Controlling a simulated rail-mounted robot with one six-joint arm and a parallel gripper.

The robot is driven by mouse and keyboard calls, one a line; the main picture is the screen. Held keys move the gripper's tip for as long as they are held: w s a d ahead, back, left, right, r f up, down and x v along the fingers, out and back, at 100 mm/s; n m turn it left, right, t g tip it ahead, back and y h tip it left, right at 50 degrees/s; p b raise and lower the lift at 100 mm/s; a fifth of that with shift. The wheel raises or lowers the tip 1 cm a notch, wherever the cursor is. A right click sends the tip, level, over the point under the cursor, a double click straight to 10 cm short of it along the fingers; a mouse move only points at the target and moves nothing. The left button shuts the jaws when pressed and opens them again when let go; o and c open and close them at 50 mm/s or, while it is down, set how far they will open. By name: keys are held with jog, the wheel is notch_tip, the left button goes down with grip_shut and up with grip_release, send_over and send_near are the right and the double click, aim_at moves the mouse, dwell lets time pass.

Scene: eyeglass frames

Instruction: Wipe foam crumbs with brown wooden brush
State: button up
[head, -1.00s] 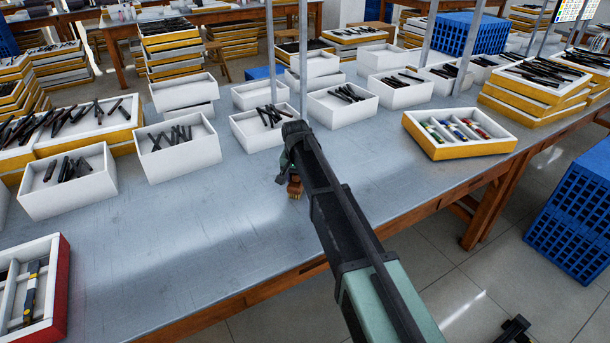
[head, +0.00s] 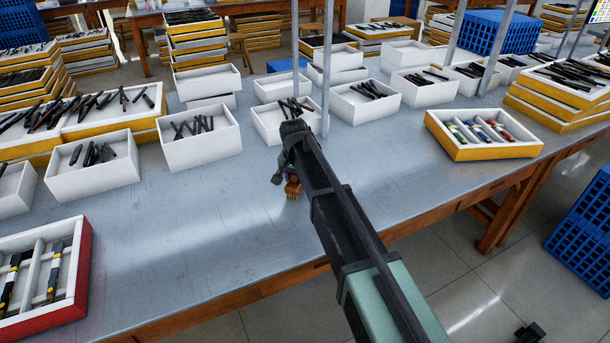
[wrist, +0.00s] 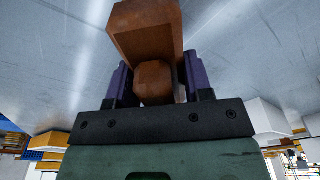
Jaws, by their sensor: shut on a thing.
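The brown wooden brush (wrist: 147,38) is gripped between the two purple fingers of my gripper (wrist: 156,78) in the wrist view. In the head view the brush (head: 292,188) hangs below my gripper (head: 283,168), bristles down, over the grey table (head: 215,220). The arm hides part of the gripper and brush. I cannot tell whether the bristles touch the tabletop. I cannot make out any foam crumbs on the table.
White boxes of dark frames, such as one just behind my gripper (head: 267,128), line the table's back. A red-sided tray (head: 82,262) sits front left, a yellow-sided tray (head: 490,152) right. The table's front middle is clear. Metal posts (head: 326,70) rise behind.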

jog(key=shift+s+a+f, duration=0.1)
jog(key=shift+s+a, duration=0.3)
jog(key=shift+a, duration=0.45)
jog(key=shift+s+a, duration=0.4)
jog(key=shift+a, duration=0.45)
notch_tip(320, 180, up, 9)
jog(key=p, duration=0.8)
jog(key=shift+p, duration=0.35)
